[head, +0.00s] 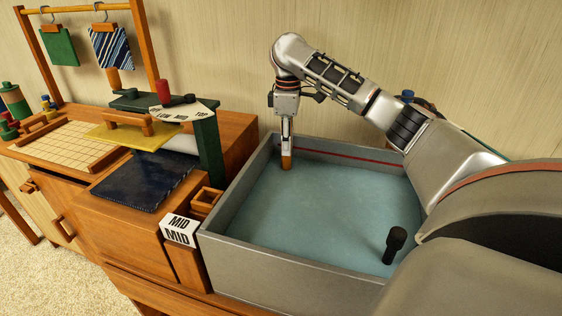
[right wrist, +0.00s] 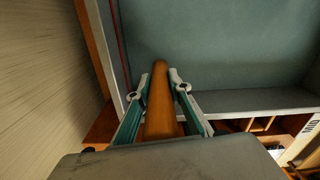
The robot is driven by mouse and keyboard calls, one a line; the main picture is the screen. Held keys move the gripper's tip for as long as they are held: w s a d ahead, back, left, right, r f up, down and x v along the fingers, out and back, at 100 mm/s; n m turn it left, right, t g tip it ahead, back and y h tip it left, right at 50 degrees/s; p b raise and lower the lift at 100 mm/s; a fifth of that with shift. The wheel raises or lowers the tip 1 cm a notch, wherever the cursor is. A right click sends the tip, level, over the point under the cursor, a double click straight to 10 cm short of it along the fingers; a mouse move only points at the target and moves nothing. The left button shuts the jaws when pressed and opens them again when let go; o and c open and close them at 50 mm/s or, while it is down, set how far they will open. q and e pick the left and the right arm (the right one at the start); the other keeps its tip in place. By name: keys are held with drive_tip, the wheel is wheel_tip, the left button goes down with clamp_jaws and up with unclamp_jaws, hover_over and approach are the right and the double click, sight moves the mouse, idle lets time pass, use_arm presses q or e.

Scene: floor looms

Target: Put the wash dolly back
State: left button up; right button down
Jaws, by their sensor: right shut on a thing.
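The wash dolly appears to be the orange-brown wooden rod (head: 287,164) in my right gripper (head: 286,148). In the right wrist view the rod (right wrist: 160,115) runs between the two fingers, which are shut on it. The gripper points down over the far left part of the grey wash basin (head: 232,256), inside its walls. The rod's lower end is at or just above the blue-green surface in the basin; I cannot tell if it touches. My left gripper is not in view.
A black knobbed post (head: 394,244) stands in the basin's near right part. Left of the basin are a small wooden box (head: 205,203), a white MID block (head: 180,229) and a green press-like frame (head: 208,150). Cloths hang on a wooden rack (head: 90,7).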

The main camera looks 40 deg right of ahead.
use_arm(q)
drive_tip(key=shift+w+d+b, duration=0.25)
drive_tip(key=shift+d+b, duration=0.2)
drive_tip(key=shift+b, duration=0.75)
use_arm(e)
wheel_tip(320, 180, down, 4)
drive_tip(key=shift+f, duration=0.1)
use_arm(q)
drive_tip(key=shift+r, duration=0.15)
use_arm(e)
drive_tip(key=shift+f, duration=0.1)
drive_tip(key=c, duration=1.8)
unclamp_jaws()
drive_tip(key=shift+c, duration=0.2)
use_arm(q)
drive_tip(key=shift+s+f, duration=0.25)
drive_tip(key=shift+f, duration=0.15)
use_arm(e)
drive_tip(key=shift+f, duration=0.1)
